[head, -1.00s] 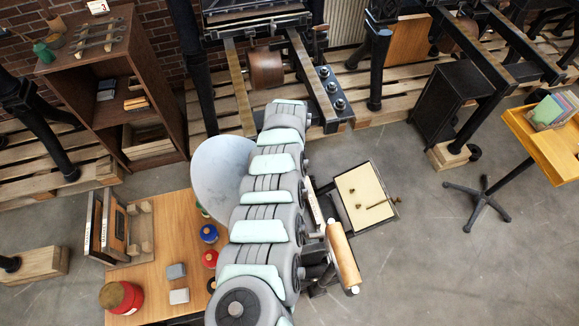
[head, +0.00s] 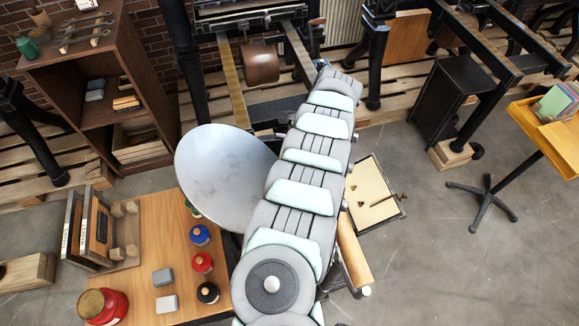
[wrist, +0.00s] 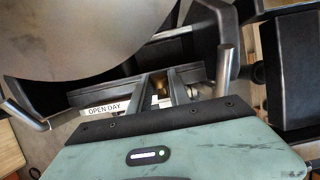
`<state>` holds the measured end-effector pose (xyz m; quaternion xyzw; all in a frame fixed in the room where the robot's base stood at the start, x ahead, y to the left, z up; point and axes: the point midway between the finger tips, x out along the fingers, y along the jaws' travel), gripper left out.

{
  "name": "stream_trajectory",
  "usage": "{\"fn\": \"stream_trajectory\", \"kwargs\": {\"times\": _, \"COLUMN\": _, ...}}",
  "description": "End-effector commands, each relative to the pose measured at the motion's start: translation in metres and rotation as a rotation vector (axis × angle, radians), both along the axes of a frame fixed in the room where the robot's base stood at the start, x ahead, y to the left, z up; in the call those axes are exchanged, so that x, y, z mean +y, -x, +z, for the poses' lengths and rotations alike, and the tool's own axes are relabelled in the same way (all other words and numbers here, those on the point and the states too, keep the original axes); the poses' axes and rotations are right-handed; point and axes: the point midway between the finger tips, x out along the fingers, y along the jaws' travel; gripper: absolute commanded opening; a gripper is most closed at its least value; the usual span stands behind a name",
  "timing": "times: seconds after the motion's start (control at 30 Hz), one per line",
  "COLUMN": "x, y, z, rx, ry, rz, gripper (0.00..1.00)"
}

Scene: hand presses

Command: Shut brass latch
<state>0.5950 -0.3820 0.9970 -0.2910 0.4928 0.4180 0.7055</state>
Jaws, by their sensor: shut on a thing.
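In the wrist view, my gripper (wrist: 163,80) reaches forward from its pale green body into the frame of a small black press. A small brass piece (wrist: 162,90), probably the brass latch, shows between the two dark fingers, and they are shut on it. Only a little of it is visible, so I cannot tell how far the latch is turned. In the head view my own arm covers the gripper, the latch and most of this press.
A large grey disc (head: 225,170) stands left of my arm, close above the gripper in the wrist view. An "OPEN DAY" strip (wrist: 105,108) lies left of the fingers. A cream-topped tray (head: 370,196) and a wooden roller (head: 353,250) are right of my arm.

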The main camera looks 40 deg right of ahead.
Motion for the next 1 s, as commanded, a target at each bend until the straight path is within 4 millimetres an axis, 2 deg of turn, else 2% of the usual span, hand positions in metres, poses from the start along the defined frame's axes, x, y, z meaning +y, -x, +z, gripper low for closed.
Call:
{"fn": "stream_trajectory", "kwargs": {"times": 0.03, "x": -0.0019, "y": -0.0002, "z": -0.0072, "rx": -0.012, "ry": -0.014, "rz": -0.001, "gripper": 0.00}}
{"fn": "stream_trajectory", "kwargs": {"times": 0.53, "x": -0.0022, "y": 0.0016, "z": 0.0002, "rx": -0.029, "ry": -0.049, "rz": 0.004, "gripper": 0.00}}
{"fn": "stream_trajectory", "kwargs": {"times": 0.57, "x": -0.0022, "y": 0.0016, "z": 0.0002, "rx": -0.029, "ry": -0.049, "rz": 0.004, "gripper": 0.26}}
{"fn": "stream_trajectory", "kwargs": {"times": 0.6, "x": -0.0023, "y": 0.0015, "z": 0.0003, "rx": -0.028, "ry": -0.048, "rz": 0.004, "gripper": 0.29}}
{"fn": "stream_trajectory", "kwargs": {"times": 0.8, "x": -0.0024, "y": 0.0016, "z": 0.0003, "rx": -0.028, "ry": -0.048, "rz": 0.004, "gripper": 0.43}}
{"fn": "stream_trajectory", "kwargs": {"times": 1.0, "x": -0.0025, "y": 0.0016, "z": 0.0004, "rx": -0.028, "ry": -0.048, "rz": 0.004, "gripper": 0.43}}
